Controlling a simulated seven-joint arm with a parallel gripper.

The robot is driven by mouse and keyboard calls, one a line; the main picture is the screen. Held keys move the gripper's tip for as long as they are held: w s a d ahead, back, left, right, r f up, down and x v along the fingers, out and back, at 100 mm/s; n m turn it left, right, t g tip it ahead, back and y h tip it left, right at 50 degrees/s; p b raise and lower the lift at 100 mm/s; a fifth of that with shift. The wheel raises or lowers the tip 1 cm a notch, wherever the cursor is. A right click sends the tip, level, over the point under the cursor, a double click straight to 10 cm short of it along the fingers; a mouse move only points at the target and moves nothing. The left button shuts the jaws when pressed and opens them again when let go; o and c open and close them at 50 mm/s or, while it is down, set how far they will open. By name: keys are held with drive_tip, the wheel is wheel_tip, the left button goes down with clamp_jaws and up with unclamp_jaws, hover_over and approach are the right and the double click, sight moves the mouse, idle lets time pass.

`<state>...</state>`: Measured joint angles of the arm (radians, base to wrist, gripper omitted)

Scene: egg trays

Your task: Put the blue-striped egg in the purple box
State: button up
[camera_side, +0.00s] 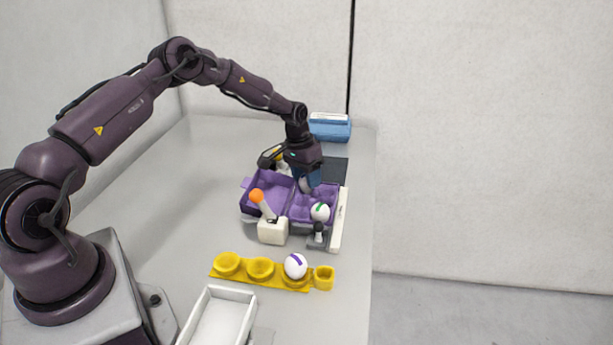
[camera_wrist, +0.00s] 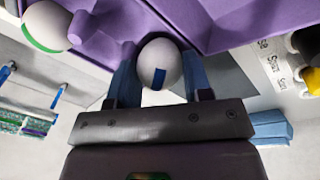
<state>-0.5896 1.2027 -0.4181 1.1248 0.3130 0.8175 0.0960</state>
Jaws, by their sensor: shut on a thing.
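The white egg with a blue stripe (camera_wrist: 159,62) is held between the blue fingers of my gripper (camera_wrist: 157,76), shut on it, in the wrist view. In the side view my gripper (camera_side: 306,182) points down at the far part of the open purple box (camera_side: 270,192), and the egg shows only in part at the fingertips. The box's purple moulded inside (camera_wrist: 105,22) shows beyond the egg in the wrist view. Whether the egg touches the box I cannot tell.
A cream block with an orange-tipped lever (camera_side: 272,231) stands close by. A yellow tray (camera_side: 228,263) with a purple-striped egg (camera_side: 296,266) and a white tray (camera_side: 245,294) are nearer.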

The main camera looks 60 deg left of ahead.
drive_tip(key=shift+f, duration=0.1)
drive_tip(key=o, duration=0.7)
drive_tip(key=r, duration=0.4)
drive_tip(key=s+a+r, duration=0.1)
drive_tip(key=r, duration=0.8)
drive_tip(key=shift+s+a, duration=0.2)
drive_tip(key=shift+a, duration=0.1)
